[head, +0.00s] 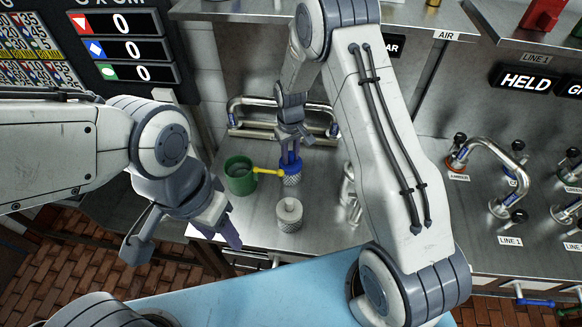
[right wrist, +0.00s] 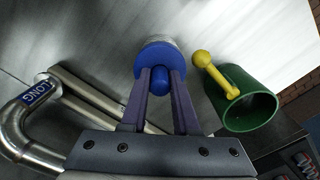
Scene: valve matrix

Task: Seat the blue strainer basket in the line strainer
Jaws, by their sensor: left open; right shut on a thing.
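My right gripper (head: 290,150) is shut on the knob of the blue strainer basket (head: 291,167), which has a blue rim and a pale mesh body below. In the right wrist view the basket's blue top (right wrist: 153,58) shows with its knob between the fingers. I cannot tell whether its bottom touches the counter. A green open cup (head: 238,177) with a yellow ball-ended handle (head: 267,171) stands just left of the basket; it also shows in the right wrist view (right wrist: 252,112). I cannot tell which part is the line strainer. My left gripper (head: 187,240) is open and empty.
Bent steel pipes (head: 270,125) lie behind, one labelled LONG in the right wrist view (right wrist: 40,93). Valves and pipes (head: 490,165) crowd the right side.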

